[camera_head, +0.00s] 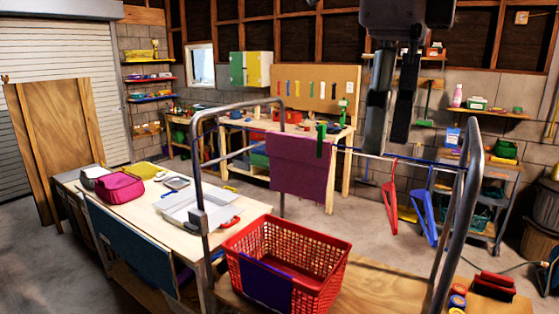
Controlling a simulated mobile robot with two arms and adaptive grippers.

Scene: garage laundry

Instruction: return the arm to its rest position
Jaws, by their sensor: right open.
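My right gripper (389,138) hangs down from the top of the view, right of centre. Its two dark fingers are apart with nothing between them. In the picture its tips overlap the blue rail line (365,153) of the metal rack, but I cannot tell how far they are from it. A purple cloth (300,168) hangs over this line to the left of my gripper, with a green clip (321,141) on it. A red hanger (391,203) and a blue hanger (424,215) hang to the right. My left gripper is not in view.
A red basket (325,262) with a purple patch on its front stands in the foreground, inside the metal frame (467,200). A pegboard bench (345,131) stands behind.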

